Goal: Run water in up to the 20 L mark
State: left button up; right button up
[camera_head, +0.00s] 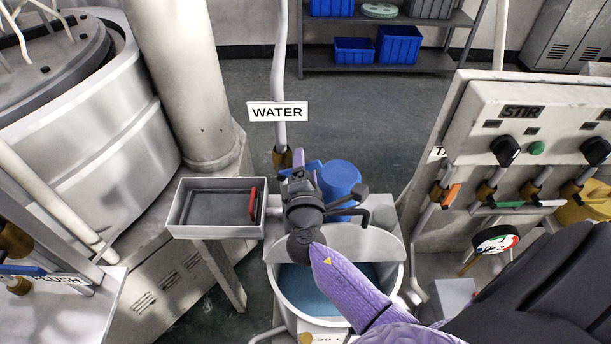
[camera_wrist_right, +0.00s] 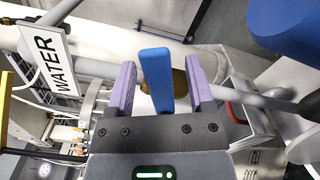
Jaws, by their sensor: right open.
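The water pipe (camera_head: 280,70) comes down behind the tub, with a WATER sign (camera_head: 278,111) on it. Its valve has a blue lever (camera_head: 313,166) and a brass body. In the right wrist view the blue lever (camera_wrist_right: 156,75) stands between the two purple fingers of my right gripper (camera_wrist_right: 152,88). The fingers are apart, with gaps beside the lever. In the head view my right gripper (camera_head: 299,182) is at the valve, partly hiding it. The round tub (camera_head: 287,306) below holds bluish liquid (camera_head: 300,284). My arm covers part of it, and I cannot read a 20 L mark.
A blue cylinder (camera_head: 340,178) stands just right of the valve. A grey tray (camera_head: 210,224) with a red-handled item is at the left. The STIR panel (camera_head: 540,110), with knobs and several valves, and a round gauge (camera_head: 494,241) are at the right.

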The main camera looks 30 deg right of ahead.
jog(key=b+v, duration=0.1)
jog(key=v, duration=0.7)
jog(key=shift+s+a, duration=0.1)
dwell(0.7)
